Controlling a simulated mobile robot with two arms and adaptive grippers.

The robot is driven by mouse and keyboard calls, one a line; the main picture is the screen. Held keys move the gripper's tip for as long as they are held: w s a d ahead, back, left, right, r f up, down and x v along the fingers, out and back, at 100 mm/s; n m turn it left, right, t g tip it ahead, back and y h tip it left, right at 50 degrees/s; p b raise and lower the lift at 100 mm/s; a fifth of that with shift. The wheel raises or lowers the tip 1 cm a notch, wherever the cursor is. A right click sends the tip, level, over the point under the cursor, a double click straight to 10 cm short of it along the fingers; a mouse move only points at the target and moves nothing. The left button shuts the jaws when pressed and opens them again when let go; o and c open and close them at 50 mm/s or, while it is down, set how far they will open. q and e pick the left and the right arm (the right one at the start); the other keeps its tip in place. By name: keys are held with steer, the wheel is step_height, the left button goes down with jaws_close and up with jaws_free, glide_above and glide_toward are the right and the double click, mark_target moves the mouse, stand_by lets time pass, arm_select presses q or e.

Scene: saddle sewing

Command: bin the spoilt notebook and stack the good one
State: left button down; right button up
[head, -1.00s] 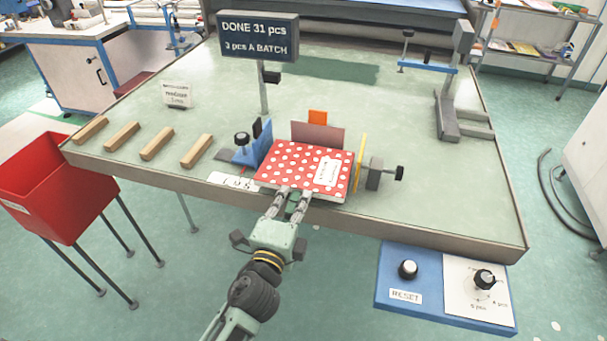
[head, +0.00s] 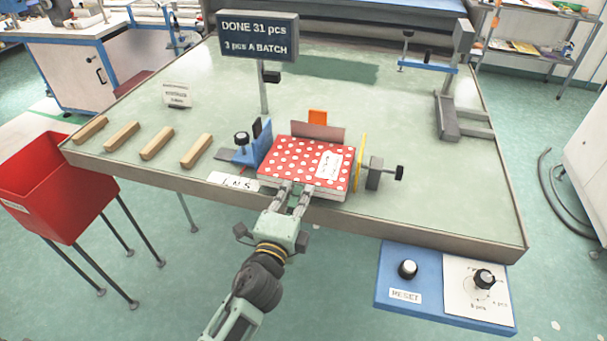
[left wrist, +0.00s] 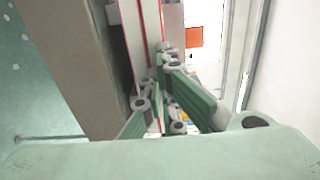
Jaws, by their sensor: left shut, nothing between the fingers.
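A red notebook with white dots and a white label (head: 288,157) lies flat at the table's front, between a blue stop (head: 262,140) and a yellow plate (head: 359,160), before a brownish back plate (head: 318,132). Its pale front edge looks thick; red-edged layers (left wrist: 150,25) show in the left wrist view, perhaps more than one notebook. My left gripper (head: 296,188) is shut and empty, its fingertips at the notebook's front edge. It also shows in the left wrist view (left wrist: 160,70). A red bin (head: 62,205) stands left of the table. My right gripper is out of view.
Several wooden bars (head: 157,143) lie at the table's left. A sign (head: 258,36) on a post reads "DONE 31 pcs, 3 pcs A BATCH". A blue panel (head: 428,290) with knobs hangs at the front right. The table's right part is largely clear.

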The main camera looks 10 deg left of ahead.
arm_select(q)
steer(key=shift+s+a, duration=0.1)
steer(key=shift+s, duration=2.75)
